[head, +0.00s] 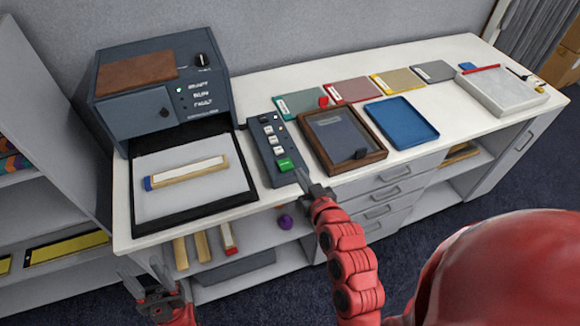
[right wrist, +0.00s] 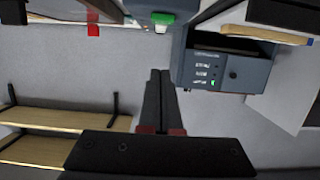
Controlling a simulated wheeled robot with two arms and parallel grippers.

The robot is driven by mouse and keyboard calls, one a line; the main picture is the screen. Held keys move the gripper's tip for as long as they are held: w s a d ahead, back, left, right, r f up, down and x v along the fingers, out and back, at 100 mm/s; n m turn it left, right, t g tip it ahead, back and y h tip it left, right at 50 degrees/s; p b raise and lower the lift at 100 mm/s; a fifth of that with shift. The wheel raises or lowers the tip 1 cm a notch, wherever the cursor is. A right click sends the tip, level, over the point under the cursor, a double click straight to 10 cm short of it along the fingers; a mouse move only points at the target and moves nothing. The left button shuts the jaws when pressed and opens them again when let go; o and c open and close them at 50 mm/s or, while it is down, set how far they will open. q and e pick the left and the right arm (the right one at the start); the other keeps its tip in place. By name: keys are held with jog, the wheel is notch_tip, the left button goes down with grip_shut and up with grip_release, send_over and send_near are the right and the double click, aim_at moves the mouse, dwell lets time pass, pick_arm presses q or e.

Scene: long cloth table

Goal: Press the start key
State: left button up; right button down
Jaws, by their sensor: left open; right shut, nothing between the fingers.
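A dark grey key panel (head: 262,143) stands on the table beside the machine, with several pale keys in a column and a green key (head: 286,164) at its near end. The green key also shows at the top of the right wrist view (right wrist: 163,18). Its lettering is too small to read. My right gripper (head: 302,178) is shut and empty, with its tips just to the right of and nearer than the green key. In the right wrist view, a gap shows between the tips and the key. My left gripper (head: 150,288) is open and empty, in front of the table's near-left edge.
A blue-grey machine (head: 163,92) with a lit green light stands at the back left, a black tray (head: 190,212) before it. A wood-framed tray (head: 342,138) and a blue tray (head: 401,122) lie right of the panel. Open shelves (head: 235,262) are below the tabletop.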

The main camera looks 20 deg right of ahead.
jog(key=b, duration=0.6)
send_over(288, 172)
notch_tip(288, 172, down, 2)
jog(key=shift+f, duration=0.2)
notch_tip(288, 172, down, 3)
jog(key=shift+s+r, duration=0.1)
jog(key=shift+r, duration=0.1)
jog(key=shift+f+p, duration=0.35)
jog(key=shift+f, duration=0.4)
